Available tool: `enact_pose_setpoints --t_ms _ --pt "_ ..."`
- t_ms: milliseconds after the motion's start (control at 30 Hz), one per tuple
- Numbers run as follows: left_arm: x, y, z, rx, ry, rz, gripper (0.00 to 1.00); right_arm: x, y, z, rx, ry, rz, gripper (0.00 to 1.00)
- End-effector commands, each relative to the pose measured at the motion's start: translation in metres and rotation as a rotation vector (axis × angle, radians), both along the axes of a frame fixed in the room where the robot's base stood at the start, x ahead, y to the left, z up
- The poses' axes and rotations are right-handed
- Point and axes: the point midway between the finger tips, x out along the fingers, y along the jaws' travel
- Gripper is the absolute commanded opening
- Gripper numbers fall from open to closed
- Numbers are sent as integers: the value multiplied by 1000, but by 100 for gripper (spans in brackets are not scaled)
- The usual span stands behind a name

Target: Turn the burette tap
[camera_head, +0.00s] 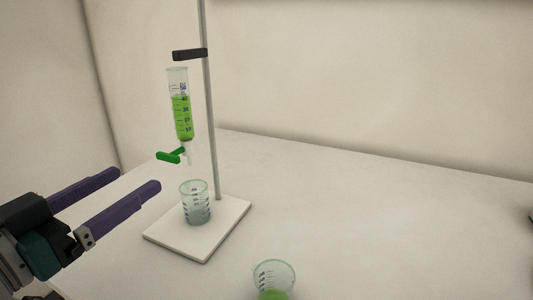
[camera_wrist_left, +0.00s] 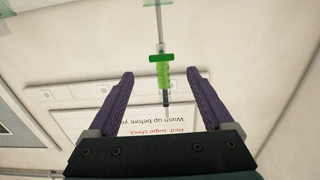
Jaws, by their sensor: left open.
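The burette (camera_head: 181,105) is a clear tube with green liquid, upright beside the stand's rod. Its green tap (camera_head: 170,156) sits at the lower end, with the handle pointing left. In the left wrist view the green tap (camera_wrist_left: 161,58) shows ahead, between the lines of the two fingers. My left gripper (camera_head: 140,180) is open and empty, its two purple fingers pointing toward the stand, left of and a little below the tap in the picture. It also shows in the left wrist view (camera_wrist_left: 158,73). My right gripper is not in view.
An empty-looking beaker (camera_head: 195,203) stands on the white stand base (camera_head: 225,222) below the burette. Another beaker (camera_head: 274,278) with green liquid stands at the front. A dark clamp (camera_head: 190,54) is on the metal rod (camera_head: 210,120). The white table (camera_head: 400,220) is clear at right.

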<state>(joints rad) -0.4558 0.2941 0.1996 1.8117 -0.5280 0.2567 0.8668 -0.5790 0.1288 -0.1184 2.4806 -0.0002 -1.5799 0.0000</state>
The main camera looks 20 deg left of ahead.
Motion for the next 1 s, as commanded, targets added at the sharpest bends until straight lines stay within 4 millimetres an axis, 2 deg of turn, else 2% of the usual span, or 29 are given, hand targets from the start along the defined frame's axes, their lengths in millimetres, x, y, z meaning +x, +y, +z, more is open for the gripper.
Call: enact_pose_setpoints --t_ms 300,500,667,933,1000 --pt "55 -4 2 1 -3 1 85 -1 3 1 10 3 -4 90" --pt "82 -6 1 0 -1 2 85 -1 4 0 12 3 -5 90" --pt "91 -7 1 1 0 2 85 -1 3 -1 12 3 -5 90" --pt "92 -7 1 0 1 2 85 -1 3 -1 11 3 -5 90" --pt "92 -7 1 0 1 2 77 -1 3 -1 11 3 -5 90"
